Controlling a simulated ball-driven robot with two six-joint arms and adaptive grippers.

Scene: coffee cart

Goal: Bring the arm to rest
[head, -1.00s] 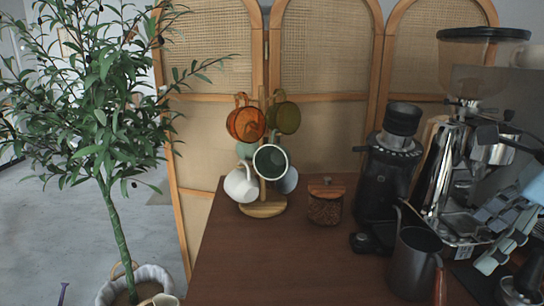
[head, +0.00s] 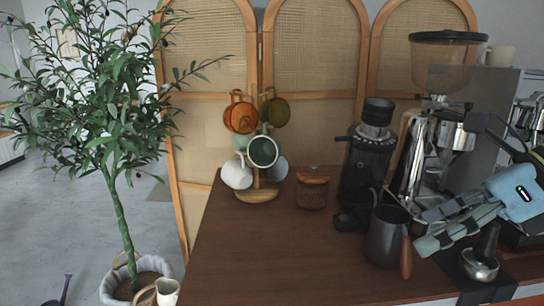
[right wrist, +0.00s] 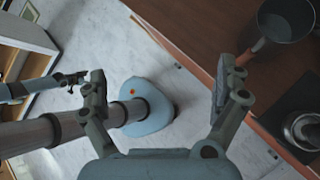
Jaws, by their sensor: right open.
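My right gripper (head: 428,230) is at the right of the head view, above the front right of the brown counter. Its pale blue body and grey fingers show, and the fingers point left. In the right wrist view (right wrist: 160,80) the fingers are spread wide with nothing between them. The dark milk pitcher (head: 385,240) with a wooden handle stands just left of the fingertips in the head view. What looks like my left gripper (right wrist: 70,82) is small at the left of the right wrist view, and its jaw state is unclear. It is outside the head view.
A black grinder (head: 368,170), an espresso machine (head: 412,160) and a metal portafilter or tamper piece (head: 480,265) crowd the right side. A mug tree (head: 257,194) and a wooden-lidded jar (head: 312,190) stand behind. The counter's front left (head: 260,255) is clear. A potted tree stands left.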

